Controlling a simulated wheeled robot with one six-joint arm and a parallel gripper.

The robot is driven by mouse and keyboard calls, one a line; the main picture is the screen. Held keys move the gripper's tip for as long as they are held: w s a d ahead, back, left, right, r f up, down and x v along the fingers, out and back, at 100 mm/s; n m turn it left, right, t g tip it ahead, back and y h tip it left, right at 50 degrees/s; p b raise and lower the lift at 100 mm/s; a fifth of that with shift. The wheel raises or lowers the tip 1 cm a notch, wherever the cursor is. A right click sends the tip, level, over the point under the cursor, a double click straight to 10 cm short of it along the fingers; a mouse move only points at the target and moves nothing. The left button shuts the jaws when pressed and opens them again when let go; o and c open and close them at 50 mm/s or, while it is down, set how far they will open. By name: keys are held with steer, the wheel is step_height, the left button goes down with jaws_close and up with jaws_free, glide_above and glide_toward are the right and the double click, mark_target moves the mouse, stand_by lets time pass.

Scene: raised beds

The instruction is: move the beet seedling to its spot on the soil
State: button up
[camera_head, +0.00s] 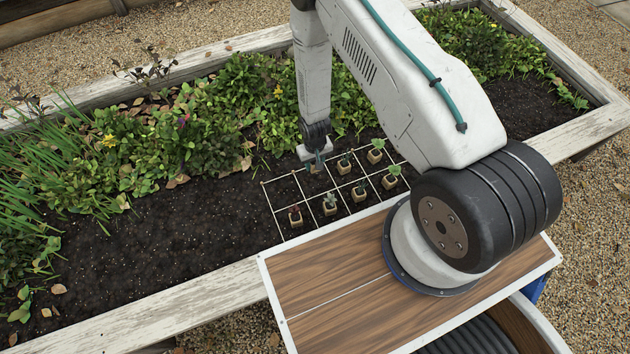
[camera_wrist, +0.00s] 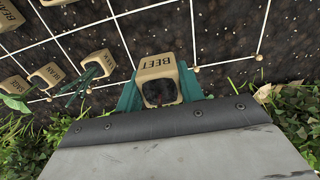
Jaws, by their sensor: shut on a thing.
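The beet seedling is in a small tan pot (camera_wrist: 155,66) marked BEET, held between the teal fingers of my gripper (camera_wrist: 160,92) in the wrist view. A dark square face of the pot shows; its leaves are hard to make out. In the head view my gripper (camera_head: 316,161) points down over the far row of the string grid (camera_head: 279,206), and the held pot (camera_head: 316,169) shows just below it. I cannot tell whether the pot touches the soil. The far-left grid cell beside it is bare soil (camera_head: 284,189).
Several other potted seedlings stand in the grid, including one near left (camera_head: 295,218) and one far right (camera_head: 375,156). In the wrist view, labelled pots (camera_wrist: 46,76) lie to the left. Leafy plants (camera_head: 262,90) border the grid's far side. Open soil (camera_head: 190,225) lies left.

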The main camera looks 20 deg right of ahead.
mark_target(315, 182)
step_height(315, 182, down, 10)
steer(key=shift+r, duration=0.1)
stand_by(0.4)
steer(key=shift+f, duration=0.2)
steer(key=o, duration=1)
steer(key=shift+r, duration=0.1)
